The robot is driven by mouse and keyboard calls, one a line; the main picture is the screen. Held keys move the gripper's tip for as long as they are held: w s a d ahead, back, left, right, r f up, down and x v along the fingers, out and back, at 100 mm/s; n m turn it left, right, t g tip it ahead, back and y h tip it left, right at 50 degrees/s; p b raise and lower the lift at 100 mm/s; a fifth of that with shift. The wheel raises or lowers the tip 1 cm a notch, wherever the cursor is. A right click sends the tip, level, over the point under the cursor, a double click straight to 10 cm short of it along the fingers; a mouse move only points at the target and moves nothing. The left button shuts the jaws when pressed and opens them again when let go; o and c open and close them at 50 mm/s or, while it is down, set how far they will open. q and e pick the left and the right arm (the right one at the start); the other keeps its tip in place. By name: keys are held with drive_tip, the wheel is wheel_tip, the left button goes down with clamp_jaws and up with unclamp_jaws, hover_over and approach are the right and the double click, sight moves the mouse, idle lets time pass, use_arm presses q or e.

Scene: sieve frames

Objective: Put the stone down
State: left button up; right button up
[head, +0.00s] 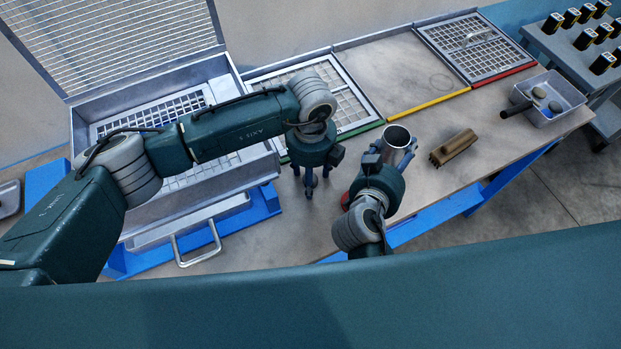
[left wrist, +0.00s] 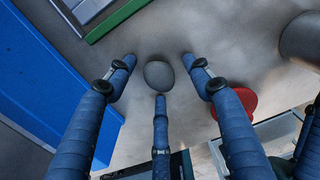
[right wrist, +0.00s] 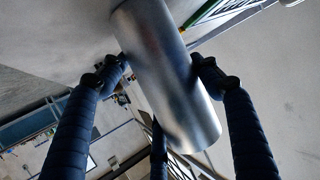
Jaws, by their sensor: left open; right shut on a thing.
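The stone (left wrist: 159,75) is a smooth grey oval on the pale table top in the left wrist view. My left gripper (head: 310,188) points down at the table with its fingers spread; in the left wrist view the fingers stand apart around the stone. I see no finger gripping it. In the head view the stone is hidden behind the gripper. My right gripper (head: 390,150) is shut on a shiny metal cylinder (head: 398,134), open at its top. The cylinder also fills the middle of the right wrist view (right wrist: 170,70), between the fingers.
A red round thing (left wrist: 235,102) lies beside the left gripper. A large metal box (head: 180,222) stands left.

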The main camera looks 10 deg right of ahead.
use_arm(q)
drive_tip(key=c, duration=1.2)
drive_tip(key=shift+r, duration=0.1)
wheel_tip(320, 180, up, 10)
